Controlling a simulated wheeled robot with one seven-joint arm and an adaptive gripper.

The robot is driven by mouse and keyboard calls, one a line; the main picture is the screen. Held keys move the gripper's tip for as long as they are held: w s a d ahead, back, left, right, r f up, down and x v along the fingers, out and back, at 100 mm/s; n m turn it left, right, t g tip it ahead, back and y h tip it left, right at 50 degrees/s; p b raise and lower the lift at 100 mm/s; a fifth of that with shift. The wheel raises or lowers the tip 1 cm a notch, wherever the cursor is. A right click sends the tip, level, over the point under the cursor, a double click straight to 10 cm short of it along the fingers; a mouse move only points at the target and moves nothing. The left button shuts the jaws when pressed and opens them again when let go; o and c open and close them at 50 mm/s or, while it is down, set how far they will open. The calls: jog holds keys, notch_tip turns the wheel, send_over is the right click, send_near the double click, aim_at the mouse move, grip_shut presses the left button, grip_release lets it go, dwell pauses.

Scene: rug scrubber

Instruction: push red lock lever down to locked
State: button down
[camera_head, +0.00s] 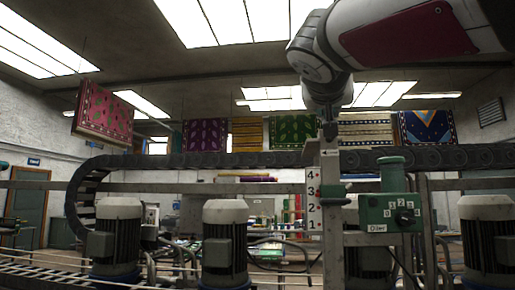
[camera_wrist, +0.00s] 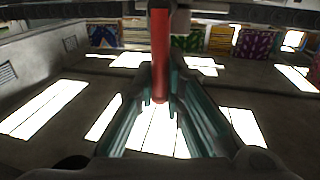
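The red lever (camera_wrist: 159,55) shows in the wrist view as a long upright bar in the picture, with its free end between my fingers. My gripper (camera_wrist: 160,92) has its two teal fingers close in on either side of the lever. I cannot tell whether they touch it or leave a small gap. The red lever is not clearly visible there.
A dark cable chain (camera_head: 230,160) and a grey rail run across behind. Motors with white caps (camera_head: 225,212) stand below. Rugs (camera_head: 205,135) hang at the back.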

jog(key=shift+a, duration=0.1)
dwell(0.3)
jog(key=a+f+n+t+y+b, duration=0.1)
jog(key=n+b, duration=0.3)
jog(key=n, duration=0.6)
jog(key=w+a+f+n+t+y+b, duration=0.1)
jog(key=a+f+n+b, duration=0.3)
jog(key=n, duration=0.6)
jog(key=shift+a+f+t+y+b, duration=0.2)
jog(key=shift+f+t+y+b, duration=0.1)
jog(key=shift+t+y+b, duration=0.25)
jog(key=shift+w+f, duration=0.1)
jog(key=shift+f, duration=0.05)
jog(key=c, duration=1.7)
grip_release()
jog(key=shift+o, duration=0.2)
jog(key=v, duration=1.2)
